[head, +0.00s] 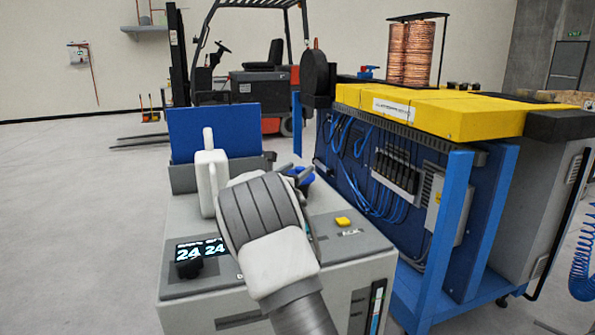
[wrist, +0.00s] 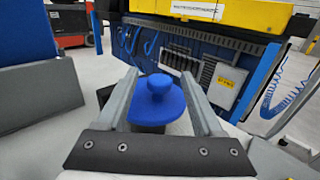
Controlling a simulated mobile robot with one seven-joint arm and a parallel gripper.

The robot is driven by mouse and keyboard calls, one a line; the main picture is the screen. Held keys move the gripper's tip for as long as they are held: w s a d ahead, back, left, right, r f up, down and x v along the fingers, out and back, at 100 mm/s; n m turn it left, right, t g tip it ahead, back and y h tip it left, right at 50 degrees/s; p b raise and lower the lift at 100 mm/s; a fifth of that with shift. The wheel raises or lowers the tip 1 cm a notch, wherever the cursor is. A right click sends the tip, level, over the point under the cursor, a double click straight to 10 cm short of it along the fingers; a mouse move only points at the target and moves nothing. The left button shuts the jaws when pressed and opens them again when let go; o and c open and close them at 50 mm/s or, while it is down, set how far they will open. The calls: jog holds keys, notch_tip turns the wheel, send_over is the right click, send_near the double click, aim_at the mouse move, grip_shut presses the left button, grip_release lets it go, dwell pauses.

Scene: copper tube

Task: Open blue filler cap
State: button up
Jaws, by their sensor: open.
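The blue filler cap (wrist: 158,100) is a round blue disc with a knob on top, seated on a dark neck on top of the grey machine (head: 190,283). In the wrist view my gripper (wrist: 157,82) is open, with one grey finger on each side of the cap and a visible gap on the left. I cannot tell whether the right finger touches it. In the head view my wrist hides most of the cap (head: 301,176); only a blue part shows beside my gripper (head: 302,172).
A yellow button (head: 343,221) and a display (head: 203,247) are on the machine. A blue-framed bench (head: 450,220) with yellow covers stands right. A forklift (head: 260,85) is behind.

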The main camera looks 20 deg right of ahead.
grip_shut()
dwell(1.3)
